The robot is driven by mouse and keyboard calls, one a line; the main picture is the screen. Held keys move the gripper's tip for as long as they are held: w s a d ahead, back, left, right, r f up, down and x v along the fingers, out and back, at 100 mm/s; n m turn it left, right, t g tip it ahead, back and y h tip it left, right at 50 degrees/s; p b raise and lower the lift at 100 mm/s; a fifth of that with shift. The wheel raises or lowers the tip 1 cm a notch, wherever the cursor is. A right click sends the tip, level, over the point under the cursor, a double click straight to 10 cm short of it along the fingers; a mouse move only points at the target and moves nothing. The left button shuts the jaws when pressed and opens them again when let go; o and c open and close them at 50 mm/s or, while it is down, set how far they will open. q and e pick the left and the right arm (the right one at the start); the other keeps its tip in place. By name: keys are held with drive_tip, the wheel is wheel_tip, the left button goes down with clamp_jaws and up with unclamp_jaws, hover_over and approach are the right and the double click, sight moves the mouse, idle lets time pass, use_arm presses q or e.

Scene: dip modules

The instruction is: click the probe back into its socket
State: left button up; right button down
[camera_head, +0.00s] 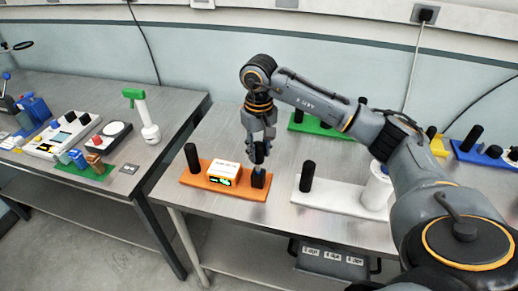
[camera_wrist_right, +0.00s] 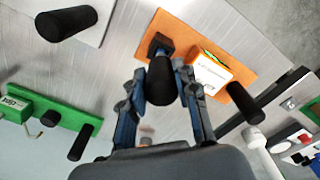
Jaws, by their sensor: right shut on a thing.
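An orange board (camera_head: 200,179) lies near the table's front edge. It bears an orange and white meter box (camera_head: 226,172) with a lit display, and a small black socket (camera_head: 259,181) at its right end. My right gripper (camera_head: 258,158) points down above that end, shut on the probe. The probe's black, rounded handle (camera_wrist_right: 160,84) shows between the two fingers in the right wrist view, beside the socket (camera_wrist_right: 158,43). Its tip is hidden, so I cannot tell whether it is in the socket. My left gripper is not in view.
A black post (camera_head: 192,157) stands on the orange board's left end. A white board (camera_head: 335,197) with a black post (camera_head: 307,176) lies to the right. A green board (camera_head: 318,129) lies behind. Bare table separates the boards. Another table with devices stands left.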

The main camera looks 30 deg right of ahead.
sight(259, 160)
drive_tip(key=shift+f+b, duration=1.85)
drive_tip(key=shift+f, duration=0.35)
idle(1.1)
drive_tip(key=c, duration=0.9)
unclamp_jaws()
drive_tip(key=shift+o, duration=0.2)
drive_tip(key=o, duration=0.5)
drive_tip(key=shift+r, duration=0.15)
drive_tip(key=shift+r+p, duration=2.55)
drive_tip(key=shift+r, duration=1.85)
